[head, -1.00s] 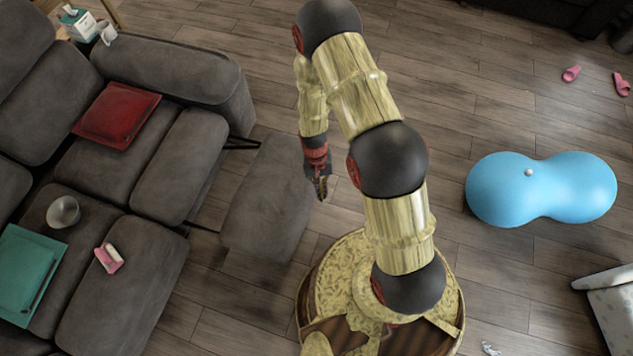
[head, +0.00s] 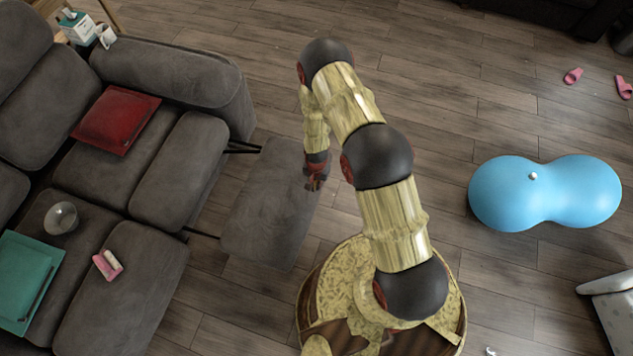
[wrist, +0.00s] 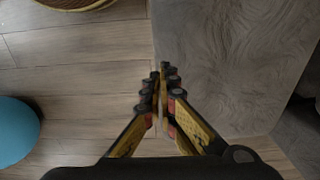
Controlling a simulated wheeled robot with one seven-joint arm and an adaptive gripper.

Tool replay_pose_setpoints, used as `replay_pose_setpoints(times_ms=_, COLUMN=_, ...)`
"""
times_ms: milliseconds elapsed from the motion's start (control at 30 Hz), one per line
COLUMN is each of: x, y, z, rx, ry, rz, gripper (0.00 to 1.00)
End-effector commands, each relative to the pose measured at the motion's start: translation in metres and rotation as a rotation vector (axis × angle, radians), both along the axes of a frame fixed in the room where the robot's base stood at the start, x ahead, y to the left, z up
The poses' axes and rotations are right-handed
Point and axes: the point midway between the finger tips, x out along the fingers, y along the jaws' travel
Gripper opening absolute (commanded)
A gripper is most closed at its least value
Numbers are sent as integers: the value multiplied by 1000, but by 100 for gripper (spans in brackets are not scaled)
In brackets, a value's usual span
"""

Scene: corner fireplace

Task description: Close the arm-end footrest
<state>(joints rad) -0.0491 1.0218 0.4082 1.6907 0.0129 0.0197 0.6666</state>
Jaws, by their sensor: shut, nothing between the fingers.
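The arm-end footrest (head: 268,205) is a grey padded panel extended out from the sofa's seat on dark metal bars (head: 204,234). A gap of floor lies between it and the seat cushion. My gripper (head: 313,186) is at the footrest's outer, right-hand edge in the head view. In the wrist view the footrest (wrist: 225,60) fills the right half, and my gripper (wrist: 162,72) points along its edge with fingers together and empty. Whether the fingertips touch the footrest I cannot tell.
A blue peanut ball (head: 545,192) lies at the right. Wooden floor (head: 440,120) is open between.

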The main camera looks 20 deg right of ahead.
Motion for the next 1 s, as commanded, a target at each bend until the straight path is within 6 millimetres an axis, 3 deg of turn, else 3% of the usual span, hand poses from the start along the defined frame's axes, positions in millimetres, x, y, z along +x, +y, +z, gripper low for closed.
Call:
replay_pose_setpoints(times_ms=33, x=-2, y=0, z=-14, rx=0, ry=4, rz=0, gripper=0)
replay_pose_setpoints(times_ms=200, x=-1, y=0, z=-44, rx=1, ry=1, rz=1, gripper=0)
replay_pose_setpoints(times_ms=400, x=-1, y=0, z=-64, rx=1, ry=1, rz=2, gripper=0)
replay_pose_setpoints(times_ms=1000, x=-1, y=1, z=-74, rx=0, ry=2, rz=2, gripper=0)
